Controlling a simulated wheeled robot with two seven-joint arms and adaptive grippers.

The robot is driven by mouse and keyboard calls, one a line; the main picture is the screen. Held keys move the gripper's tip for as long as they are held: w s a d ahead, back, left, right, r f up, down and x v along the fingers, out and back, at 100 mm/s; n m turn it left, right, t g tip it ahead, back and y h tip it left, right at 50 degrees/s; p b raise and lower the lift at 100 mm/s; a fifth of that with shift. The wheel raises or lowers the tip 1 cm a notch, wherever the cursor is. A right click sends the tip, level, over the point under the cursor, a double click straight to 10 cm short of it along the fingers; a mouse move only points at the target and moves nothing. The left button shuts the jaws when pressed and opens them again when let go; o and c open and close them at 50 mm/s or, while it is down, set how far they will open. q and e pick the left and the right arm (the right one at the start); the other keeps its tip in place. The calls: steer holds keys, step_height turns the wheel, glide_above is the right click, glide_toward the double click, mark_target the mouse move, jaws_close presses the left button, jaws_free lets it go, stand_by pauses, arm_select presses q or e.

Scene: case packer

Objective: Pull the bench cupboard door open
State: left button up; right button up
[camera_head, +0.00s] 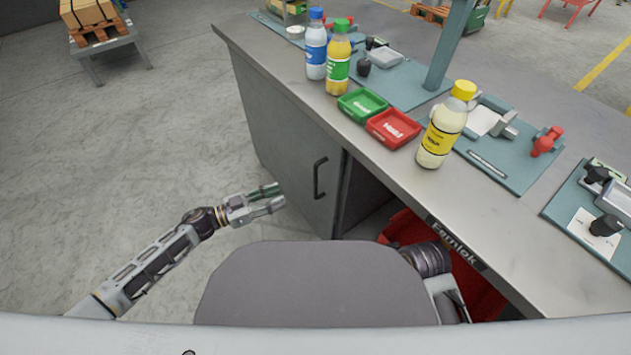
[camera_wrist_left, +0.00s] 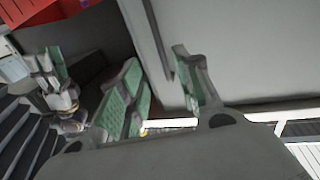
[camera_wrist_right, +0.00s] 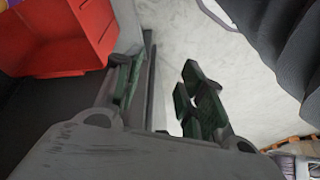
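The grey cupboard door (camera_head: 285,130) forms the left part of the bench front, with a dark upright handle (camera_head: 320,178) near its right edge. Whether it stands slightly ajar I cannot tell. My left gripper (camera_head: 275,199) is open and empty, left of the handle and apart from it in the head view. In the left wrist view its fingers (camera_wrist_left: 158,90) spread toward the door (camera_wrist_left: 245,50), with an upright edge or bar between them. My right gripper's fingers (camera_wrist_right: 162,95) are open in the right wrist view, near a dark panel edge; the head view hides them.
Right of the door is an open bay with a red bin (camera_wrist_right: 65,35). Bottles, a green tray (camera_head: 362,105) and a red tray (camera_head: 393,128) stand on the bench top (camera_head: 480,215).

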arm_select(q)
steer(key=shift+d, duration=0.15)
steer(key=b, duration=0.3)
glide_above(315, 196)
steer(key=shift+w, duration=0.35)
steer(key=shift+d, duration=0.1)
arm_select(e)
step_height(315, 196, down, 7)
steer(key=a+t+y, duration=0.1)
steer(key=a, duration=0.1)
steer(key=shift+w+r, duration=0.2)
steer(key=shift+w, duration=0.05)
steer(key=shift+w+r, duration=0.15)
arm_select(q)
jaws_close()
arm_select(e)
steer(key=shift+w+r, duration=0.1)
steer(key=shift+w, duration=0.05)
